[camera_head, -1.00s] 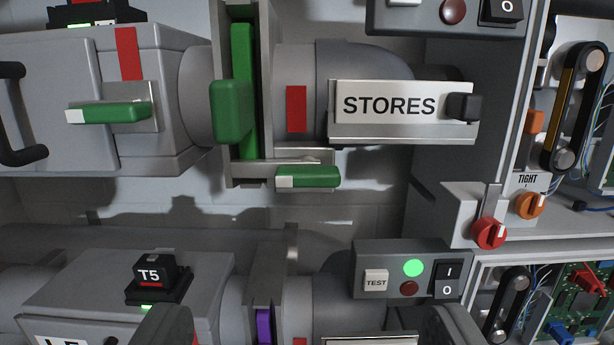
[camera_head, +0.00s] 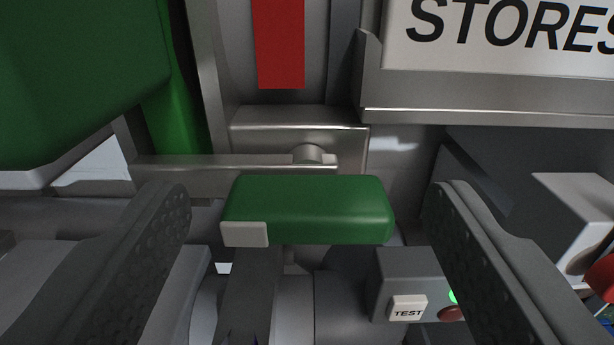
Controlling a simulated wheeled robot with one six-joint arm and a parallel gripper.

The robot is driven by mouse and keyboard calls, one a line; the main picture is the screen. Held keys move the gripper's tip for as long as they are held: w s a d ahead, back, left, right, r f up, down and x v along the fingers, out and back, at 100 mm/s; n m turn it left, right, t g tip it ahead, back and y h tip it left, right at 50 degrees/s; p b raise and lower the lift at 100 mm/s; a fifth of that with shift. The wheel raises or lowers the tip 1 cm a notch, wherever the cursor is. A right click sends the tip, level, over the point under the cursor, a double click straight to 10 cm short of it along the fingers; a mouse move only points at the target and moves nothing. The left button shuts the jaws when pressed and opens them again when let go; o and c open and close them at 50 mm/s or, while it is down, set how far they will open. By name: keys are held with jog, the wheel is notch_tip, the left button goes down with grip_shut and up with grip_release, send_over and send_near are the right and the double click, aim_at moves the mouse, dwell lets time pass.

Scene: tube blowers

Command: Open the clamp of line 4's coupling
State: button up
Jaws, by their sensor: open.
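A green clamp handle (camera_head: 312,212) with a pale end tab lies level in the middle of the view, below a metal clamp arm and pivot (camera_head: 310,155). It belongs to the coupling under the STORES sign (camera_head: 520,40); no line number shows on it. My gripper (camera_head: 312,215) is open, one finger on each side of the green handle. Gaps show between the handle and both fingers, so it is not gripped. A larger green part (camera_head: 75,80) fills the upper left. A red mark (camera_head: 278,40) is on the grey pipe above the clamp.
The sign's metal ledge (camera_head: 490,95) stands close at the upper right. A control box with a TEST button (camera_head: 407,308) sits below, behind my right finger. A grey box with a red knob (camera_head: 603,278) is at the right edge.

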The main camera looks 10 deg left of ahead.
jog(key=shift+w, duration=0.1)
jog(key=shift+c, duration=0.4)
jog(key=c, duration=1.3)
jog(key=shift+n, duration=0.3)
jog(key=n, duration=0.3)
jog(key=shift+a+n, duration=0.1)
jog(key=shift+n, duration=0.2)
jog(key=n, duration=0.4)
jog(key=shift+a+n, duration=0.1)
jog(key=shift+n, duration=0.2)
jog(key=n, duration=0.4)
jog(key=shift+f+n, duration=0.15)
jog(key=shift+n, duration=0.15)
jog(key=shift+a+f+n, duration=0.1)
jog(key=shift+n, duration=2.1)
